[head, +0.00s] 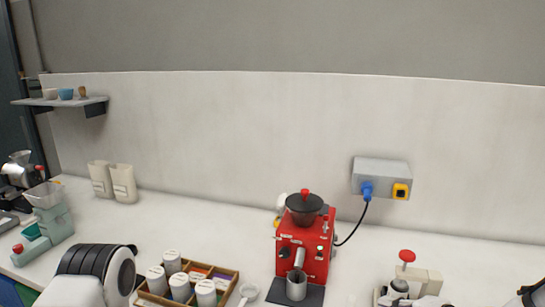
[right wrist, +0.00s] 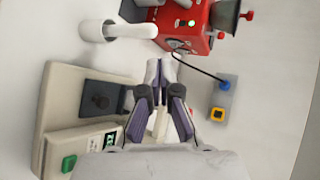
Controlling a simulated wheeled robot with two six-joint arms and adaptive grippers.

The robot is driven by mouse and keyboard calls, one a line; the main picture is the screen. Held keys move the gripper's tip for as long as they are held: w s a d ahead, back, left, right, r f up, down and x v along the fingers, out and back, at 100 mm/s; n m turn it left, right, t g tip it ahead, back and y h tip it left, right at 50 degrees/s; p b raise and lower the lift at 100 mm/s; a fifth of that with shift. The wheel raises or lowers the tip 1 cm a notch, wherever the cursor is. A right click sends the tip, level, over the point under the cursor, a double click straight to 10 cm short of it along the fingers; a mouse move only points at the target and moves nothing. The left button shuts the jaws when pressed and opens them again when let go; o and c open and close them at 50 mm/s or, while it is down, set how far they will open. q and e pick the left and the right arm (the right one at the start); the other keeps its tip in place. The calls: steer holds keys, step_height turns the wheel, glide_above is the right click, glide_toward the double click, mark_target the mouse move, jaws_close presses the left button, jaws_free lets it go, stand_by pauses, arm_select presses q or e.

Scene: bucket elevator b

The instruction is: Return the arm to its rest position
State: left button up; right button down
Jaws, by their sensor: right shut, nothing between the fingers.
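My right gripper (right wrist: 160,72) shows in the right wrist view, with its fingers together and nothing held. It is above the counter, between a beige device and the red grinder (right wrist: 182,22). A pale object shows behind the fingers and is partly hidden by them. A white and black ribbed part of my arm is at the lower left of the head view. My left gripper is not in view.
The red grinder (head: 303,245) stands on the counter, plugged into a wall socket box (head: 381,178). A wooden tray (head: 232,274) holds several white jars. A red-knobbed device (head: 425,279) is at the right. The beige device (right wrist: 57,100) has a green button.

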steer(key=s+f+n+g+h+b, duration=0.1)
steer(key=s+f+n+g+h, duration=0.2)
steer(key=s+f, duration=1.1)
steer(key=s+f+n+g+h+b, duration=0.2)
steer(key=s+f+n+g, duration=0.6)
steer(key=s+f, duration=0.5)
step_height(320, 180, down, 5)
steer(key=shift+s+d+f+n+h, duration=0.1)
steer(key=shift+s+d+n+h, duration=0.4)
steer(key=shift+n, duration=0.5)
steer(key=shift+a, duration=0.1)
steer(key=shift+w, duration=0.1)
steer(key=shift+r, duration=0.2)
